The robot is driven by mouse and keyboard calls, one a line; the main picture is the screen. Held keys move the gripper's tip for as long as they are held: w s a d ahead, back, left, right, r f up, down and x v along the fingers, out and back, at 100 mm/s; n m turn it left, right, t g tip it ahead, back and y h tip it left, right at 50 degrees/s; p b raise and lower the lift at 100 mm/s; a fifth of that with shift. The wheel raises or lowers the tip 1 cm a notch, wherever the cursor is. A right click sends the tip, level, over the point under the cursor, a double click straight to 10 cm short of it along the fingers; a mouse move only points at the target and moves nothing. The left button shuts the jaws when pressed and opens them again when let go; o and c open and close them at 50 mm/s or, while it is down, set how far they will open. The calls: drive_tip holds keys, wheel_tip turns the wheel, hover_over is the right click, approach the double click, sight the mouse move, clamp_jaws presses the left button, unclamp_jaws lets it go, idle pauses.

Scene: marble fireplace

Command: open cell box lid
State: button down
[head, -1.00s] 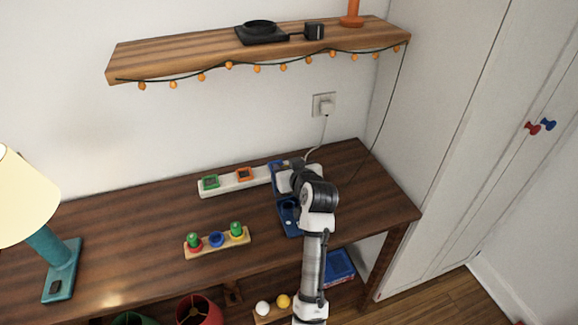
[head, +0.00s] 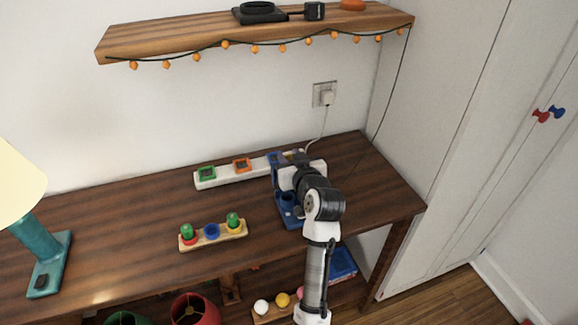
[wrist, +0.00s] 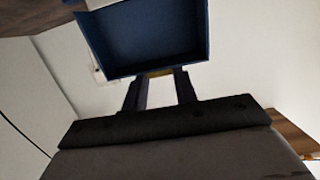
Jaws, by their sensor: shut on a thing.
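The blue cell box (head: 289,215) sits on the wooden desk, near its right end. Its open lower part with a round recess shows in front of my gripper. A blue panel, seemingly its lid (head: 276,181), stands raised at its back, partly hidden by my arm. In the wrist view the hollow blue lid (wrist: 148,38) fills the top middle. My gripper (wrist: 159,77) is shut on the lid's near edge, where a small yellowish strip shows between the fingertips. In the head view the fingertips are hidden behind my wrist.
A white strip (head: 222,178) with green, orange and blue square frames lies behind the box. A wooden tray (head: 214,236) with coloured pieces lies to the left. A teal lamp (head: 49,262) stands far left. A shelf (head: 180,36) hangs above. A white cabinet (head: 455,150) stands right.

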drive_tip(key=b, duration=0.1)
drive_tip(key=s+t+b, duration=0.1)
drive_tip(key=b, duration=0.1)
drive_tip(key=shift+d+f+y, duration=0.15)
drive_tip(key=shift+f+y, duration=0.15)
drive_tip(key=shift+s+d+r+t+b, duration=0.1)
drive_tip(key=shift+s+r+t+b, duration=0.25)
drive_tip(key=shift+t+b, duration=0.45)
drive_tip(key=c, duration=1.1)
unclamp_jaws()
drive_tip(key=shift+s, duration=0.1)
drive_tip(key=shift+r+b+v, duration=0.1)
drive_tip(key=shift+b+v, duration=0.1)
drive_tip(key=shift+v, duration=3.2)
drive_tip(key=shift+r+b+v, duration=0.15)
drive_tip(key=shift+b+v, duration=0.05)
drive_tip(key=shift+v, duration=3.2)
drive_tip(key=shift+d, duration=0.15)
